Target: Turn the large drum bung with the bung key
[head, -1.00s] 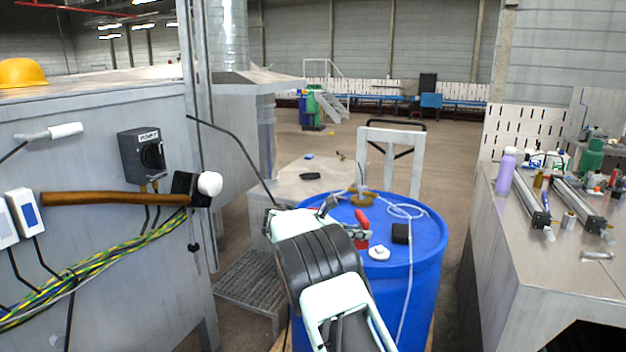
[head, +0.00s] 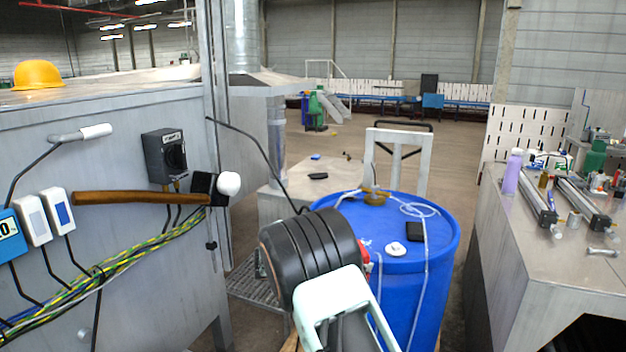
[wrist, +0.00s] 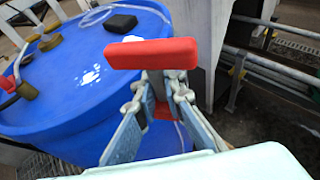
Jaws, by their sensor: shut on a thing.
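The blue drum (head: 445,250) stands upright right of centre. A small white bung (head: 396,249) sits on its top near the front; in the wrist view it peeks out just behind the red bar. My gripper (wrist: 163,88) is shut on a red bar-shaped piece, seemingly the bung key (wrist: 150,54), beside the drum's rim in the wrist view. In the head view, my arm hides the gripper and most of the key; only a bit of red shows at the drum's front left. The key appears apart from the bung; its working end is not clear.
A black block (head: 415,231), a brown fitting (head: 375,198) and a white cord lie on the drum top. A pale trolley frame (head: 398,150) stands behind it. A metal bench (head: 500,230) is right. A cabinet with a mallet (head: 140,198) is left.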

